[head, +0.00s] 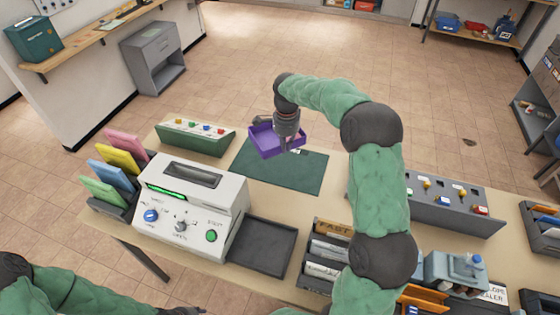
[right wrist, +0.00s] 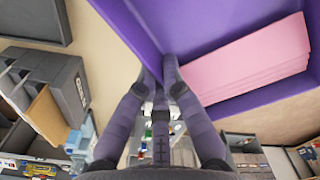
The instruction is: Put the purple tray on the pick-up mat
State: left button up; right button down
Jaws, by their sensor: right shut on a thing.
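The purple tray (head: 263,143) is in the head view, over the far left part of the dark green mat (head: 300,176). My right gripper (head: 288,136) is shut on one wall of the tray. In the right wrist view the fingers (right wrist: 160,72) pinch the wall of the purple tray (right wrist: 205,28), and pink sheets (right wrist: 255,68) lie inside it. The tray looks held above the mat, but the exact gap cannot be told. Most of the mat is bare. My left gripper (head: 184,310) shows only as a dark bit at the bottom edge.
A white machine (head: 192,200) with dials and a dark empty tray (head: 262,248) stands left of the mat. A green button box (head: 195,138) is behind it. A FAST rack (head: 328,250) is in front of the mat. A grey button panel (head: 450,205) is at right.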

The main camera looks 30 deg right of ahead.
jog(key=b, duration=0.6)
send_over(285, 180)
notch_tip(285, 180, down, 7)
notch_tip(285, 180, down, 10)
jog(key=b, duration=0.3)
jog(key=shift+r, duration=0.1)
jog(key=shift+f, duration=0.2)
jog(key=c, duration=1.4)
grip_release()
jog(key=shift+s, duration=0.1)
jog(key=shift+r, duration=0.1)
notch_tip(285, 180, up, 12)
jog(key=p, duration=0.3)
jog(key=shift+r, duration=0.1)
jog(key=shift+r, duration=0.1)
